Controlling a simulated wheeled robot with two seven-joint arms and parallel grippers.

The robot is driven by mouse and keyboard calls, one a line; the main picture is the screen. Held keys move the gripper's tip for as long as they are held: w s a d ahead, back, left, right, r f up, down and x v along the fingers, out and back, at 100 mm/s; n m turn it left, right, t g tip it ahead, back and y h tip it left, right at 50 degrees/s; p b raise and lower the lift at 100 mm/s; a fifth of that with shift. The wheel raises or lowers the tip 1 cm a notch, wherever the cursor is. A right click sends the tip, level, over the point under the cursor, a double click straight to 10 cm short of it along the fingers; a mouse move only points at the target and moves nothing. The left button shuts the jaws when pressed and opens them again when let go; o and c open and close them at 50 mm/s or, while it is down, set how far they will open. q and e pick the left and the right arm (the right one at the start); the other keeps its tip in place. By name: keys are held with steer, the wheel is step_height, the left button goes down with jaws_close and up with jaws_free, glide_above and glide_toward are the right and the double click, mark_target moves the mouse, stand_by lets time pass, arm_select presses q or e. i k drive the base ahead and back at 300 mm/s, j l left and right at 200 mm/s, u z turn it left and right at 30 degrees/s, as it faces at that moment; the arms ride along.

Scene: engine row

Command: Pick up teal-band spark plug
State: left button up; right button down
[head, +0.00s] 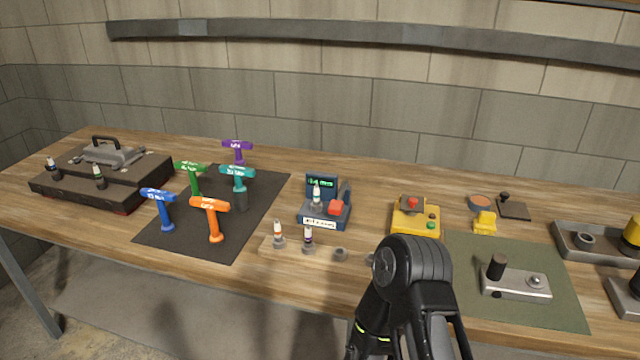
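A spark plug (316,196) stands upright in the blue tester (322,216) with a lit screen. Its band is too small to read surely, but it may be the teal one. Two more plugs stand in a wooden rack, one with an orange band (278,234) and one with a purple-looking band (308,238). Two others stand on the dark engine block at the left, one with a blue-looking band (53,168) and one with a green-looking band (99,177). Neither of my grippers shows. A black arm link of mine rises at the bottom centre-right.
Several coloured T-handled tools stand on a dark mat (262,190). A yellow box with a red button (416,217) is right of the tester. A green mat (545,307) holds a metal block (516,284). My arm link hides part of the rack's right end.

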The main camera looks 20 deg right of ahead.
mark_target(317, 201)
steer(key=i+j, duration=0.1)
steer(key=j, duration=0.25)
steer(key=i+j, duration=0.15)
steer(key=j, duration=0.2)
steer(key=i+j, duration=0.1)
steer(key=j, duration=0.25)
steer(key=i+j, duration=0.1)
steer(key=j, duration=0.25)
steer(key=j+z, duration=0.2)
steer(key=z, duration=0.15)
steer(key=i+z, duration=0.1)
steer(key=z, duration=1.75)
